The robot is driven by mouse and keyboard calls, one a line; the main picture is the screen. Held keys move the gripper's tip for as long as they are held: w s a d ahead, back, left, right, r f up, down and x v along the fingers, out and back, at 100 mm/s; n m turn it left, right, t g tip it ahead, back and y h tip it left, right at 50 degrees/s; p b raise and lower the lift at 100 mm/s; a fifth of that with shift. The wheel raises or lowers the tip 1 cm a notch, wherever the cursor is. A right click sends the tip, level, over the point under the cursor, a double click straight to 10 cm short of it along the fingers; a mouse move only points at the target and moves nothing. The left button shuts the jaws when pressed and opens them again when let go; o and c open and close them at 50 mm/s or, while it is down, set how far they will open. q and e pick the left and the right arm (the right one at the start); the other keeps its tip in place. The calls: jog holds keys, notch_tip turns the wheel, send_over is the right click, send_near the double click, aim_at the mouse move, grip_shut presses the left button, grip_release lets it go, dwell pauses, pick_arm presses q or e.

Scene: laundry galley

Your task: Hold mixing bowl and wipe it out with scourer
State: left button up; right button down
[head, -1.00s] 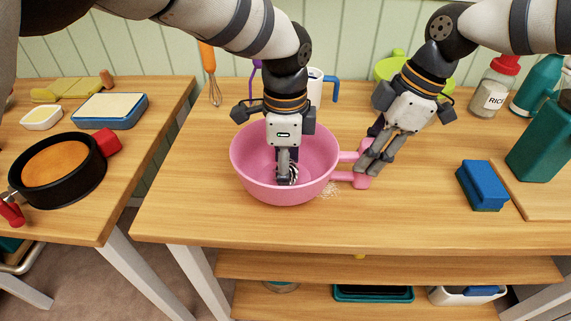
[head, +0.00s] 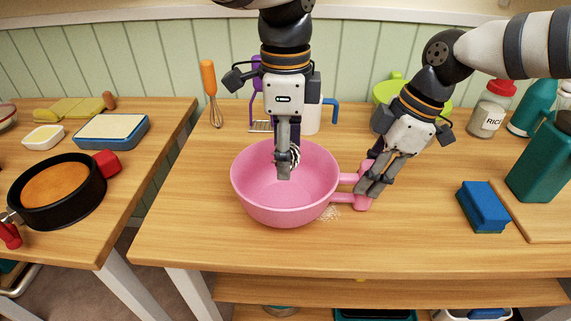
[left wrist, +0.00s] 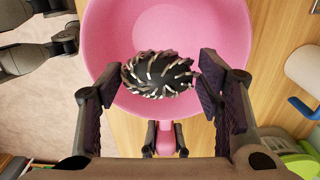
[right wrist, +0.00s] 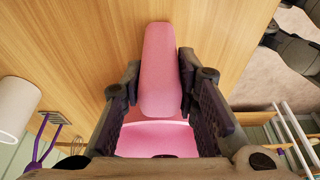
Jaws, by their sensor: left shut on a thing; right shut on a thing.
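The pink mixing bowl (head: 262,205) stands upright on the wooden counter, its looped handle on the right. My right gripper (head: 368,186) is shut on that handle, which lies between its fingers in the right wrist view (right wrist: 160,75). My left gripper (head: 284,165) points straight down over the bowl's opening, toward its far side. It is shut on the scourer (head: 294,157), a dark lump with silvery curls that also shows between the fingers in the left wrist view (left wrist: 160,74). The scourer appears held above the bowl's floor; contact with the wall cannot be told.
Pale crumbs (head: 331,213) lie by the handle. A blue sponge (head: 483,206) and a teal bottle (head: 540,165) stand right. A black cake tin (head: 60,203) is on the left table. The counter's front is clear.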

pick_arm(q)
jog(key=shift+r, duration=1.3)
dwell(0.5)
pick_arm(e)
jog(key=shift+c, duration=0.5)
grip_release()
dwell(0.3)
jog(key=v, duration=0.7)
jog(key=shift+r, duration=0.25)
jog(key=shift+d, duration=0.15)
